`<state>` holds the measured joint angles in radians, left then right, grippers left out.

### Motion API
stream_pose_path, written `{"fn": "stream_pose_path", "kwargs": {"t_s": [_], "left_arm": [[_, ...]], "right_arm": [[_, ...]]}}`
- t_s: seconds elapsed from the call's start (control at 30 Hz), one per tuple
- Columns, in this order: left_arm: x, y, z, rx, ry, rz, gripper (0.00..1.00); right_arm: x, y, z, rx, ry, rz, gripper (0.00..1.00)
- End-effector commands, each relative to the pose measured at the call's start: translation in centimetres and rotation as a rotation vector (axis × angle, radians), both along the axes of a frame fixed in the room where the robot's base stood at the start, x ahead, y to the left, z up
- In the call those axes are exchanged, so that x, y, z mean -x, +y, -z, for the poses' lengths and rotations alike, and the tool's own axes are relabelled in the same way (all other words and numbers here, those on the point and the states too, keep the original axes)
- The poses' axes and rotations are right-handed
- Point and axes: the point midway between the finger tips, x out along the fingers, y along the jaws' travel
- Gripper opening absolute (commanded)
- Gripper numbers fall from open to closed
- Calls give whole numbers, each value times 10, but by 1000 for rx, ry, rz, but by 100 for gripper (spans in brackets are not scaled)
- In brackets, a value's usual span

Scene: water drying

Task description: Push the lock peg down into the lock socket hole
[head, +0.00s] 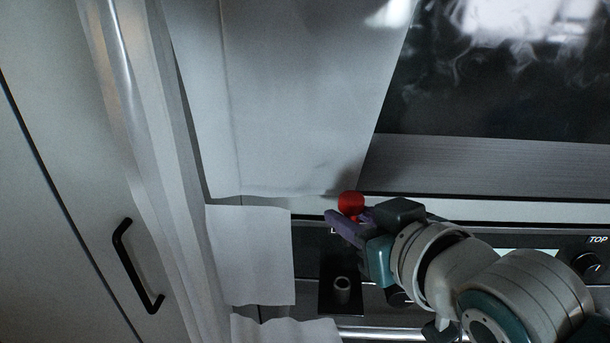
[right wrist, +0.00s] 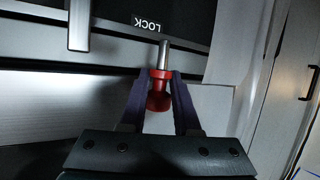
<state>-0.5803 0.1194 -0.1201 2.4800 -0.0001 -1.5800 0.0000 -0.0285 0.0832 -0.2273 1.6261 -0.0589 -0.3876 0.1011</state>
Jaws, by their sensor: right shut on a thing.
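The lock peg has a red knob (head: 350,203) and a bare metal pin (right wrist: 164,54). My right gripper (head: 349,216) is shut on its red part, with a purple finger on either side in the right wrist view (right wrist: 160,78). The pin sticks out beyond the fingertips there, beside a dark panel lettered LOCK (right wrist: 146,23). My left gripper is out of view.
White sheets (head: 250,255) hang left of the socket, and a large one (head: 290,90) lies above. A dark oven front with a knob (head: 587,265) is at the right. A white cabinet with a black handle (head: 137,267) stands at the left.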

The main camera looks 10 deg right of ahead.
Motion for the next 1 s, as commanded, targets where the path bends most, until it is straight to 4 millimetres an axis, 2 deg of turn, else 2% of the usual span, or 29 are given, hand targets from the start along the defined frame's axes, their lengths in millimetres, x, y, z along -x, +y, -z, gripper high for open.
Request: {"fn": "stream_pose_path", "kwargs": {"t_s": [0.03,0.23,1.0], "left_arm": [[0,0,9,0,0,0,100],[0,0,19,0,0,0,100],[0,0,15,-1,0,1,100]], "right_arm": [[0,0,10,0,0,0,0],[0,0,23,0,-1,0,0],[0,0,23,0,0,0,0]]}}
